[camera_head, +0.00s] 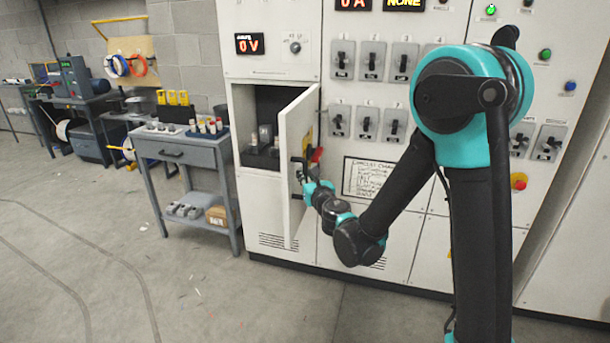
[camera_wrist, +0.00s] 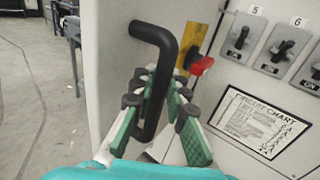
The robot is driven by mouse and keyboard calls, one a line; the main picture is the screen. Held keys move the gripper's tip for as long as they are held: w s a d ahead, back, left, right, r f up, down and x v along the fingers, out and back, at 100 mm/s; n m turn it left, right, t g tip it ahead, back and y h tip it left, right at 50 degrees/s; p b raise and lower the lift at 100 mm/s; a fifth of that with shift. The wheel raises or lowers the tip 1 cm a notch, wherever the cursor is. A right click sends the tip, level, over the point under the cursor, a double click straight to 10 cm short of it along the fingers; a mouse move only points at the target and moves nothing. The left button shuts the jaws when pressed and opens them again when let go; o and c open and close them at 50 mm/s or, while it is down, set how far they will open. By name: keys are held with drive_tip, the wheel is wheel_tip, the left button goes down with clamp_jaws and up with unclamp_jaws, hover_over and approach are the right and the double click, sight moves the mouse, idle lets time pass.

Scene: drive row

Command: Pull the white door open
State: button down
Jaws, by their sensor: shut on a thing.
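The white door (camera_head: 297,150) stands swung out from the white cabinet, leaving the compartment (camera_head: 262,120) behind it visible in the head view. The door also fills the upper left of the wrist view (camera_wrist: 113,60). Its black bar handle (camera_wrist: 158,38) runs down between the green-padded fingers of my gripper (camera_wrist: 157,110). My gripper is shut on the handle. In the head view my gripper (camera_head: 308,180) is at the door's outer face, and the grip itself is small and partly hidden there.
A red lever (camera_wrist: 201,66) on a yellow plate sits right of the handle. Switches and a circuit chart (camera_head: 370,178) cover the panel to the right. A grey workbench (camera_head: 183,150) stands left of the cabinet.

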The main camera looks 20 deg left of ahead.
drive_tip(key=c, duration=1.5)
unclamp_jaws()
drive_tip(key=v, duration=1.2)
